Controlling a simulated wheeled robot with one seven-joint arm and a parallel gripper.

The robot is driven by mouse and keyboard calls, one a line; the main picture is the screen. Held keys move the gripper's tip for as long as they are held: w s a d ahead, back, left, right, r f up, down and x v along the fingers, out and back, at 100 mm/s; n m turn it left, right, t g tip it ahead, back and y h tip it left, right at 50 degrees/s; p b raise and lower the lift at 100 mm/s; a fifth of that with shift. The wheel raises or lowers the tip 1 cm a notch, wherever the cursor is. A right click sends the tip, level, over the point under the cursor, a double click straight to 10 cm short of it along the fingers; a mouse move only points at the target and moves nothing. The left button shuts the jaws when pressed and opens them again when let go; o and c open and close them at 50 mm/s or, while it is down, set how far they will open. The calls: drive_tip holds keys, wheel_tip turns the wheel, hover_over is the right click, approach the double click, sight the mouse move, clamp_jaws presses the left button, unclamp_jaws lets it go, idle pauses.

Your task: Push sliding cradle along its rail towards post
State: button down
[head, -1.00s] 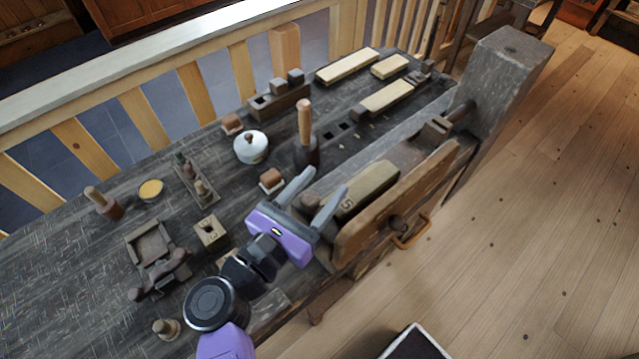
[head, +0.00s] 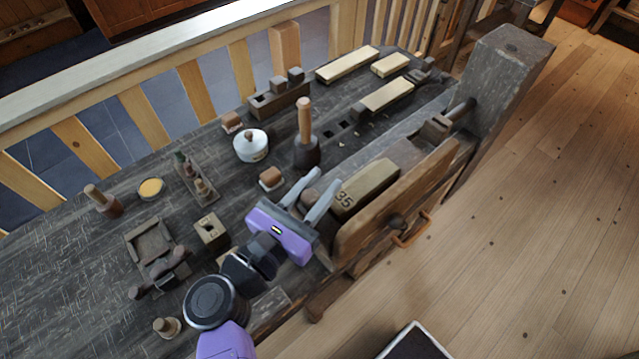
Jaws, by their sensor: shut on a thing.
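My gripper (head: 314,182) is at the near end of a long tan block marked 35 (head: 366,188), which lies along the bench beside the wooden front board. This block seems to be the sliding cradle, but I cannot be sure. The two grey fingers are close together with a small brown rounded piece (head: 310,197) between them, and they are shut on it. Whether this piece joins the block is hidden. The thick grey post (head: 507,75) stands at the bench's right end, with a dark rod reaching it. The rail is mostly hidden.
The wooden front board (head: 395,200) with its handle (head: 411,232) runs along the block's right side. Floor is clear at right.

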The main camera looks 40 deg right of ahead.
sight(360, 178)
idle(0.8)
drive_tip(key=d+p, duration=0.1)
drive_tip(key=d, duration=1.4)
drive_tip(key=shift+d, duration=0.35)
drive_tip(key=c, duration=1.1)
unclamp_jaws()
drive_tip(key=shift+o, duration=0.2)
drive_tip(key=shift+a, duration=0.1)
drive_tip(key=shift+s+a, duration=0.1)
drive_tip(key=shift+a, duration=0.15)
drive_tip(key=b+v, duration=0.2)
drive_tip(key=v, duration=0.4)
drive_tip(key=shift+a, duration=0.1)
drive_tip(key=shift+s+a, duration=0.2)
drive_tip(key=shift+a, duration=0.25)
